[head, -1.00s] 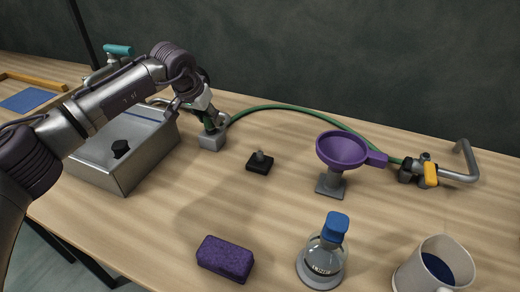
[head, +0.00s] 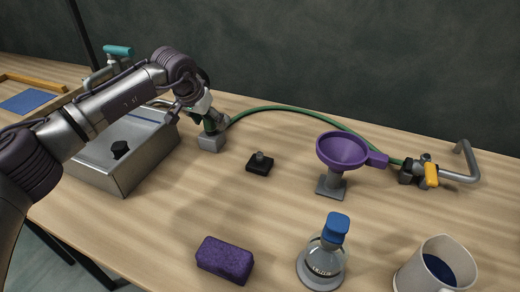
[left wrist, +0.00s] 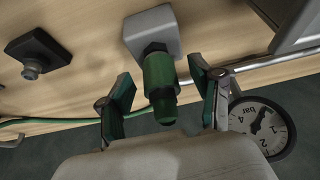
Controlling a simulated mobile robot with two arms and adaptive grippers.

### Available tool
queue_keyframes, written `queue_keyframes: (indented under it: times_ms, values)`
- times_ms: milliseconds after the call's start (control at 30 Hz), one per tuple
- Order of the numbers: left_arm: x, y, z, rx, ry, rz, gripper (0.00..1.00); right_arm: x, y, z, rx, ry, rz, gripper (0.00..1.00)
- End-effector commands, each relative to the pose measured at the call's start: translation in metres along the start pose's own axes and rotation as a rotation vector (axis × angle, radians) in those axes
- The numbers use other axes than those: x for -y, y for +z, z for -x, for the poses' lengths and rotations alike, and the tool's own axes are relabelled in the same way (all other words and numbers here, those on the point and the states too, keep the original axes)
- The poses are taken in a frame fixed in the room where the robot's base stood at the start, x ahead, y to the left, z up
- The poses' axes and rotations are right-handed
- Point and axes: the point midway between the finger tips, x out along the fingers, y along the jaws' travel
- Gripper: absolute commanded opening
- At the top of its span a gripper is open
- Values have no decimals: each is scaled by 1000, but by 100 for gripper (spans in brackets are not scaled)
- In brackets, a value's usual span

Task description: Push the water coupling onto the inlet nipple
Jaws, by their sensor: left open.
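The green water coupling (left wrist: 159,75) stands in a grey block (left wrist: 152,31) in the left wrist view. In the head view the coupling (head: 209,126) is partly covered by my left gripper (head: 205,116), above the grey block (head: 211,143). My left gripper (left wrist: 163,97) is open, with one finger on each side of the coupling and a visible gap on both sides. The green hose (head: 290,107) arcs from near the block to the valve on the right. I cannot pick out the inlet nipple for certain. My right gripper is not in view.
A steel tank (head: 140,165) stands left of the block. A small black base with a knob (head: 259,163), a purple funnel (head: 342,150), a valve (head: 418,172), a flask (head: 322,262), a purple sponge (head: 225,259) and a mug (head: 437,268) are spread rightward. A pressure gauge (left wrist: 262,128) is near the right finger.

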Motion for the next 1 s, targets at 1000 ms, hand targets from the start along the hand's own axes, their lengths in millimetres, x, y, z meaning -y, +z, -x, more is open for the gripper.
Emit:
queue_keyframes:
  times_ms: [1000]
  values:
    - [1, -1, 26, -2, -1, 1, 65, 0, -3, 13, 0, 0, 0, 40]
